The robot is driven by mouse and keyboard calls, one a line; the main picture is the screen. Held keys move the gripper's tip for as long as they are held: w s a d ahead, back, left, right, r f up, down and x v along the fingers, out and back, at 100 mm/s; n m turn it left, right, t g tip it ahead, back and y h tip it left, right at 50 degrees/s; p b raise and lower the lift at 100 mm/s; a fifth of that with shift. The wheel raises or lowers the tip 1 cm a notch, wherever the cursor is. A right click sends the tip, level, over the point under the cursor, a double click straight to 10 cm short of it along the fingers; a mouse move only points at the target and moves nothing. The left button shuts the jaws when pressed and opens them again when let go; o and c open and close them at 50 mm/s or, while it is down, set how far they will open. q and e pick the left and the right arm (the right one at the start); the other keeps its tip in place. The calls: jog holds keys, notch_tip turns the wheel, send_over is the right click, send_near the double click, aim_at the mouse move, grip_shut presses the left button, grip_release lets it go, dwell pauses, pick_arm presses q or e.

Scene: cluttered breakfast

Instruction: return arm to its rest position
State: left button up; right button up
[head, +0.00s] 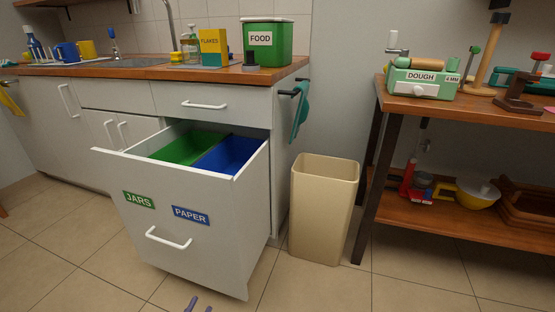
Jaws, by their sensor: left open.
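The fingertips appear below the front of the open drawer (205,255), over the tiled floor in the picture. The rest of the left arm is out of the picture. My right gripper and arm are not in view.
The drawer is pulled out, with a green bin (188,148) and a blue bin (230,155) inside. A beige waste bin (324,215) stands to its right. A wooden shelf table (470,112) is farther right. Floor shows in front.

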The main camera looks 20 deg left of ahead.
pick_arm(q)
jog(key=s+d+r+n+g+h+p, duration=0.15)
jog(key=d+n+g+h, duration=0.6)
jog(key=d, duration=1.95)
jog(key=s+a+r+m+g+y+p, duration=0.1)
jog(key=s+a+g+p, duration=0.3)
jog(key=s+a+p, duration=0.6)
jog(key=s+a+r+m+g+y+p, duration=0.2)
jog(key=s+a+p, duration=0.8)
jog(key=p, duration=1.6)
jog(key=s+g+y, duration=0.1)
jog(key=g+y, duration=0.1)
jog(key=shift+s+r+g+p, duration=0.3)
jog(key=shift+g+p, duration=0.05)
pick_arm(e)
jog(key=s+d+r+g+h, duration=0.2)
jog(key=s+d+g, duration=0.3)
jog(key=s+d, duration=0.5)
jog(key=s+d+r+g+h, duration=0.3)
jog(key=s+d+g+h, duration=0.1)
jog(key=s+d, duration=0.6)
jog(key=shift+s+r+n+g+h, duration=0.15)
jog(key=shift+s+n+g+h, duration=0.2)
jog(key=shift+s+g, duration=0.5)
